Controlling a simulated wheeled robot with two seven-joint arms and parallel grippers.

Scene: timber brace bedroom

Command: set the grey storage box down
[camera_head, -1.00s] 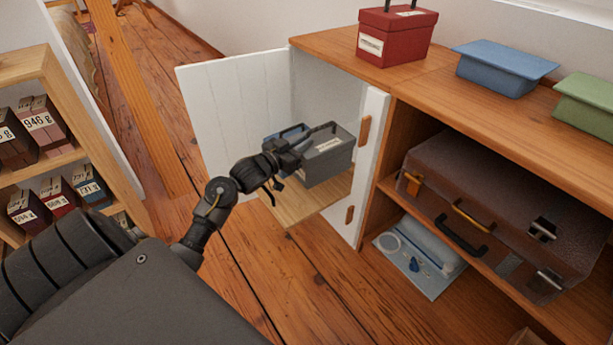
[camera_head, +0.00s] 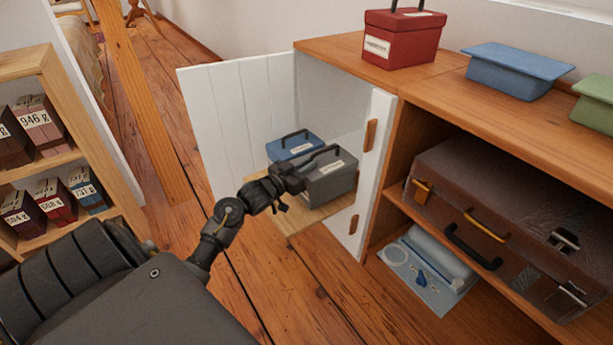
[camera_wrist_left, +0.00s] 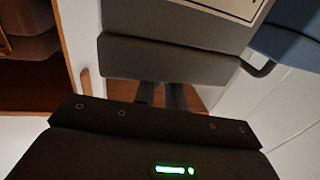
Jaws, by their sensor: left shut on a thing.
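The grey storage box (camera_head: 333,186), with a white label and a dark handle, is upright in the open white cabinet, over its wooden bottom board (camera_head: 290,222). I cannot tell if its underside touches the board. My left gripper (camera_head: 298,178) is at the near left side of the box and shut on it; its fingertips are hard to see. In the left wrist view the grey box (camera_wrist_left: 168,62) fills the middle, with the dark fingers (camera_wrist_left: 160,95) against its lower edge. My right gripper is not in view.
A blue box (camera_head: 290,146) stands behind and left of the grey box, very close to it. The open cabinet door (camera_head: 235,120) is on the left, and a white side panel (camera_head: 372,165) on the right. A red box (camera_head: 402,45) stands on top.

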